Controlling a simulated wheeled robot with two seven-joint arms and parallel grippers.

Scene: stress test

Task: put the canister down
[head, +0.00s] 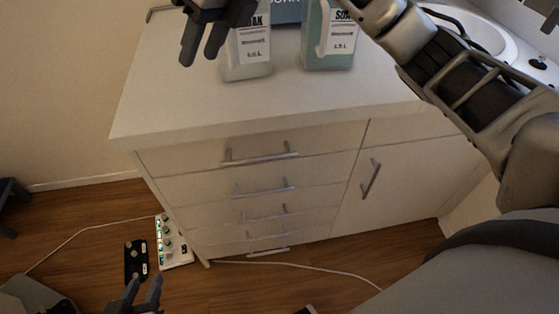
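Two labelled containers stand upright on the white cabinet top (170,100). One is a pale container (247,71) and the other a grey-green container (342,61) to its right. Their tops are cut off or hidden, and I cannot tell which is the canister. My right gripper (202,52) is at the top, its dark fingers apart with nothing visible between them. It overlaps the upper left of the pale container in the picture; contact is unclear. My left gripper (140,292) is low at the bottom left, fingers apart and empty, over the floor.
A dark blue-grey item (288,12) with lettering is behind the containers. A white sink (490,38) is at the upper right. The cabinet's left and front top is clear. A white power strip (172,243), a black device (136,261) and cables lie on the wooden floor.

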